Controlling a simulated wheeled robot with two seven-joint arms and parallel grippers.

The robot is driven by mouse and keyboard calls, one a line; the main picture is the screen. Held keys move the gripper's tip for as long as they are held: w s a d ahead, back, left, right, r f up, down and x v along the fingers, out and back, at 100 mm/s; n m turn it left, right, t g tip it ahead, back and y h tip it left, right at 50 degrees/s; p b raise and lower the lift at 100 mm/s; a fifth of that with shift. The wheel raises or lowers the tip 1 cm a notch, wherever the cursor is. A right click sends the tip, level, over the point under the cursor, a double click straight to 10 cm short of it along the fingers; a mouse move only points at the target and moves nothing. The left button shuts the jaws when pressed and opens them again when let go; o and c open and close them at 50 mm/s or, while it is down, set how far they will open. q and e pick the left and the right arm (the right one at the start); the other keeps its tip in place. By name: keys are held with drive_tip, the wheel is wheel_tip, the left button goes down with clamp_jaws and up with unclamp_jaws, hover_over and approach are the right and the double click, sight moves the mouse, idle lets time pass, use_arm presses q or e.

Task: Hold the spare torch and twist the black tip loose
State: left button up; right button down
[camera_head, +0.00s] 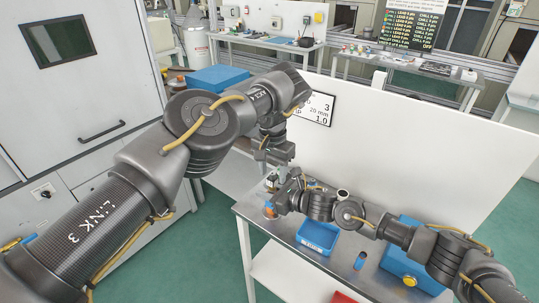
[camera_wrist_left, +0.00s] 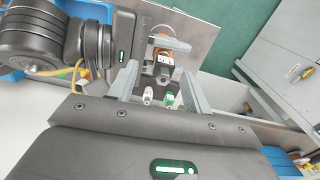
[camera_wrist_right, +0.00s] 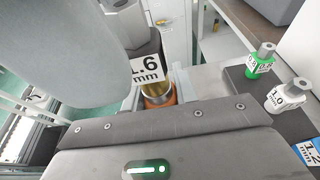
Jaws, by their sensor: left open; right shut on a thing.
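The spare torch (camera_wrist_right: 158,96), with a brass and orange body, stands upright in my right gripper (camera_wrist_right: 160,92), which is shut on it. Above the body is the black tip (camera_wrist_right: 140,45), with a white "1.6 mm" label and a metal end. In the left wrist view the torch (camera_wrist_left: 161,42) and its labelled tip (camera_wrist_left: 163,60) show just beyond the fingertips. My left gripper (camera_wrist_left: 159,72) is open, with its fingers on either side of the tip's line. Whether they touch it I cannot tell. In the head view the arms hide most of the torch (camera_head: 269,211).
A green-labelled tip (camera_wrist_right: 262,60), a white 1.0 tip (camera_wrist_right: 278,97) and a blue 1.2 mm tip (camera_wrist_right: 309,151) stand close by on a dark block. A blue bin (camera_head: 318,236) and a blue box (camera_head: 408,268) are on the metal table (camera_head: 335,262). A white panel (camera_head: 400,150) rises behind.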

sight(270, 180)
use_arm(q)
wheel_tip(270, 180, up, 8)
drive_tip(key=shift+a+f, duration=0.2)
drive_tip(key=shift+a, duration=0.15)
use_arm(e)
drive_tip(key=shift+w+d+r, duration=0.1)
drive_tip(key=shift+d, duration=0.1)
use_arm(q)
drive_tip(key=shift+w, duration=0.1)
use_arm(e)
drive_tip(key=c, duration=1)
unclamp_jaws()
drive_tip(key=shift+v, duration=6)
